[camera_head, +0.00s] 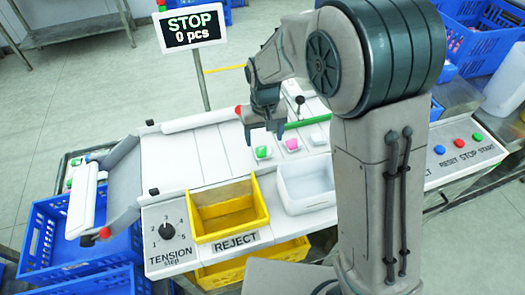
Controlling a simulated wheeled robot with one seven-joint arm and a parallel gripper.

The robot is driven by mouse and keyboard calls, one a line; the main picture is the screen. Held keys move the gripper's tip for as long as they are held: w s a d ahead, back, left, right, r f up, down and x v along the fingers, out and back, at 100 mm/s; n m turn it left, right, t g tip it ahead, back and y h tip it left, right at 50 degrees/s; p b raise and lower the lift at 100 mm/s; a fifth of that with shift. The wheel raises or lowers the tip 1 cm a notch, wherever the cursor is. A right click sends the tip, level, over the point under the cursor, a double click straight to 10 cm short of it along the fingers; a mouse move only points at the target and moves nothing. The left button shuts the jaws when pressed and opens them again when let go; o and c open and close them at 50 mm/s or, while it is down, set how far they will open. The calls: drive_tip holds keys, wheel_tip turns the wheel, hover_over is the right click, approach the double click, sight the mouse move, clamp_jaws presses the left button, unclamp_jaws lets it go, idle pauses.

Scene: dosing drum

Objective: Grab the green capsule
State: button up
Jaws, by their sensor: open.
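The green capsule (262,153) sits on the white machine surface near the middle of the head view, beside a pink capsule (292,144). My gripper (264,137) points down just above and behind the green capsule in the picture. Its jaws are open and nothing shows between them. From this angle I cannot tell the exact height gap between the fingertips and the capsule.
A yellow reject bin (229,212) and a white bin (307,188) stand in front of the capsules. A tension knob (168,231) is at the left, and a STOP screen (190,27) rises behind. A small lever (299,101) stands behind the pink capsule.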

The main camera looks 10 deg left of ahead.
sight(263, 150)
drive_tip(key=shift+a+f+p, duration=0.1)
drive_tip(key=shift+f+p, duration=0.4)
drive_tip(key=shift+f, duration=2.2)
drive_tip(key=c, duration=1)
